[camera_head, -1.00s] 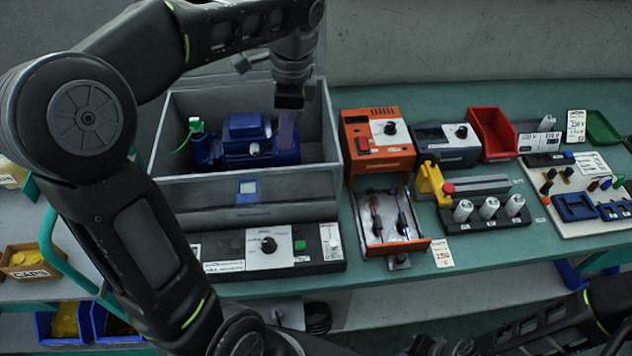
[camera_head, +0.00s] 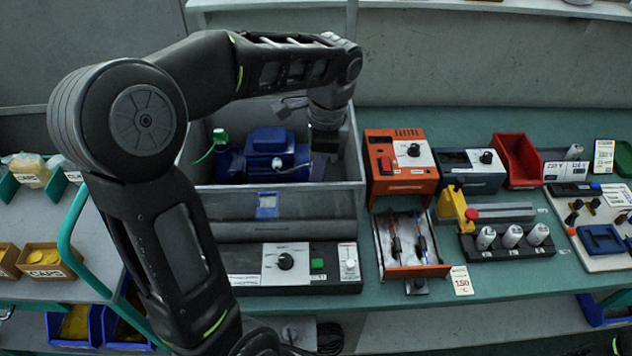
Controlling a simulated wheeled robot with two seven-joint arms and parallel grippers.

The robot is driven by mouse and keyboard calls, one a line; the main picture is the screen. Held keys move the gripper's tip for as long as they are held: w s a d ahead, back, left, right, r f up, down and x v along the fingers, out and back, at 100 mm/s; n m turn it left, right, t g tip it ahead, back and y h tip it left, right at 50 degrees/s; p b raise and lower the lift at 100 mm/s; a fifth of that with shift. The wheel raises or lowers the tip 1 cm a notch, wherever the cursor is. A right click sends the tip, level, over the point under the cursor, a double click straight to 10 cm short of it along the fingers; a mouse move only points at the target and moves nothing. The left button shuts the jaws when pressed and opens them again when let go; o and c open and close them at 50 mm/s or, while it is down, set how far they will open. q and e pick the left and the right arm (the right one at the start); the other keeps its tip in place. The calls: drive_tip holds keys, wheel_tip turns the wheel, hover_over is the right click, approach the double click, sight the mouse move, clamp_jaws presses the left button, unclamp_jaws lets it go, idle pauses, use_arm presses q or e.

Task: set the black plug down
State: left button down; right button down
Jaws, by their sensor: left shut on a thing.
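My left gripper (camera_head: 322,160) points down at the right end of the grey open box (camera_head: 205,200), beside the blue pump motor (camera_head: 268,150). Its fingers are shut on a small dark thing, which I take for the black plug; its shape is mostly hidden by the fingers and the wrist. I cannot tell whether it touches the box or the motor. My right gripper is out of view.
A green plug (camera_head: 220,137) on a green cable is at the motor's left. A control panel (camera_head: 290,268) is in front of the box. The orange unit (camera_head: 400,165) stands close to the right. A red bin (camera_head: 518,160) is farther right.

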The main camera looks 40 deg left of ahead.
use_arm(q)
drive_tip(key=shift+f, duration=0.1)
wheel_tip(320, 180, down, 3)
drive_tip(key=shift+f, duration=0.35)
drive_tip(key=shift+f, duration=0.2)
drive_tip(key=c, duration=1.2)
unclamp_jaws()
drive_tip(key=shift+c, duration=0.2)
drive_tip(key=shift+r, duration=0.15)
